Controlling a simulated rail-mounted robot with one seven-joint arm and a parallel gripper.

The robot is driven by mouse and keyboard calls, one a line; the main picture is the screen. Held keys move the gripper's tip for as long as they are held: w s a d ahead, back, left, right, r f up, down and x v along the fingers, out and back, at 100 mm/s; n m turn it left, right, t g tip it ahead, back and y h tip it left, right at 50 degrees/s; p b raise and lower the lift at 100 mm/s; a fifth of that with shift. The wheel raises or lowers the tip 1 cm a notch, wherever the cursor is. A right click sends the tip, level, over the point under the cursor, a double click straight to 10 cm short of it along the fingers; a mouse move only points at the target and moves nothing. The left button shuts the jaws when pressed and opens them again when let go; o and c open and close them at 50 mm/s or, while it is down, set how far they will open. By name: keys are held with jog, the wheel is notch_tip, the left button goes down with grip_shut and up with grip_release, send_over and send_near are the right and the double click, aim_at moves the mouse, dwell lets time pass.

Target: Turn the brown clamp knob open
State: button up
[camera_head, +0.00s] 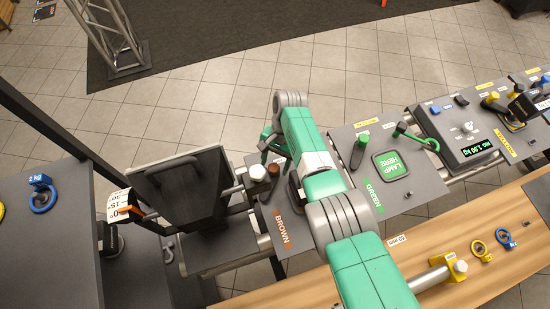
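A small brown knob (273,170) stands on the dark panel that carries the orange-brown BROWN label (282,229). I take it for the brown clamp knob; its open or shut setting is too small to read. A white-topped cylinder (257,173) stands just left of it. My green and grey arm reaches up from the bottom and bends down at its grey joint. My gripper (272,150) is just above the knob in the picture, partly hidden by my arm. I cannot tell whether its fingers touch the knob or how far they are spread.
A black tilted plate (178,195) stands left, beside an angle scale (119,206). Right are the green station with a LAMP HERE pad (391,164) and a scale with a lit display (477,151). A wooden bench (500,265) runs along the lower right. Tiled floor lies behind.

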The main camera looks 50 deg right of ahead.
jog(key=v, duration=0.7)
jog(key=shift+d+r+p, duration=0.2)
jog(key=shift+r+p, duration=0.1)
jog(key=shift+r, duration=0.05)
